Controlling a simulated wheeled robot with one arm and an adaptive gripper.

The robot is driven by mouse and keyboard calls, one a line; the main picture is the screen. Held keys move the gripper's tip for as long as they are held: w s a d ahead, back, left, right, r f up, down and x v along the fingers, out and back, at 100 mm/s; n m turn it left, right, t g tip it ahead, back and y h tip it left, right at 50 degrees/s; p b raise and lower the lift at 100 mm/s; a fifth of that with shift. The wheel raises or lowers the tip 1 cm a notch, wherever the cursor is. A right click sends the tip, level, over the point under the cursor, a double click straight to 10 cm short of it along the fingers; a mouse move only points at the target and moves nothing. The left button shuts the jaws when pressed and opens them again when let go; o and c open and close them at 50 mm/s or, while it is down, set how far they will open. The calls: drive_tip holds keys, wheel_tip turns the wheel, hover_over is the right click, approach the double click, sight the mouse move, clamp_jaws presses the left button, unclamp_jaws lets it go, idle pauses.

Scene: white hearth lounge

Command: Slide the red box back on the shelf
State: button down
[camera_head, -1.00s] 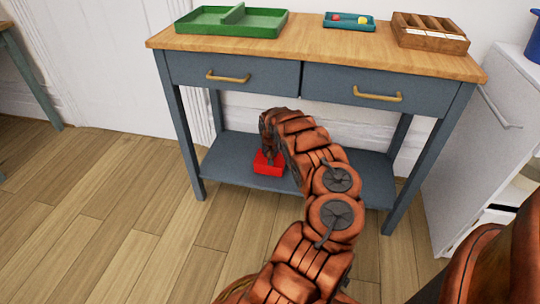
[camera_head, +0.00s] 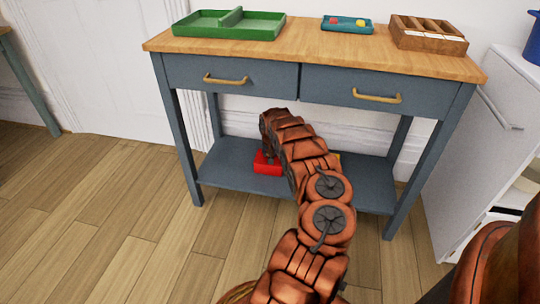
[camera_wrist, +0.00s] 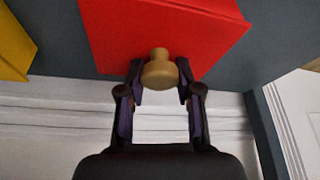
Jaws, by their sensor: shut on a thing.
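The red box (camera_head: 266,166) rests on the lower shelf (camera_head: 230,175) of the blue-grey table, toward the left and near the front edge. My arm hides part of it. In the wrist view the red box (camera_wrist: 160,32) fills the top, with a round tan knob (camera_wrist: 160,72) on it. My gripper (camera_wrist: 160,69) has a finger on each side of the knob and is shut on it. In the head view my gripper (camera_head: 268,150) is mostly hidden behind my arm, right at the box.
A yellow thing (camera_wrist: 14,45) is on the shelf beside the red box, mostly hidden by my arm in the head view. Table legs frame the shelf. The tabletop holds a green tray (camera_head: 228,30), a teal tray (camera_head: 348,29) and a wooden organiser (camera_head: 428,38).

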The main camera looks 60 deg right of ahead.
drive_tip(key=shift+w+d+f+b, duration=0.15)
drive_tip(key=shift+d+b, duration=0.25)
drive_tip(key=shift+d, duration=0.2)
drive_tip(key=shift+w+d+b, duration=0.25)
drive_tip(key=shift+d+b, duration=0.05)
drive_tip(key=shift+d, duration=0.2)
drive_tip(key=shift+w+d+b, duration=0.25)
drive_tip(key=shift+d+b, duration=0.05)
drive_tip(key=shift+d, duration=0.5)
drive_tip(key=shift+d+b, duration=0.25)
drive_tip(key=shift+b, duration=0.05)
drive_tip(key=c, duration=0.7)
unclamp_jaws()
drive_tip(key=shift+r, duration=0.2)
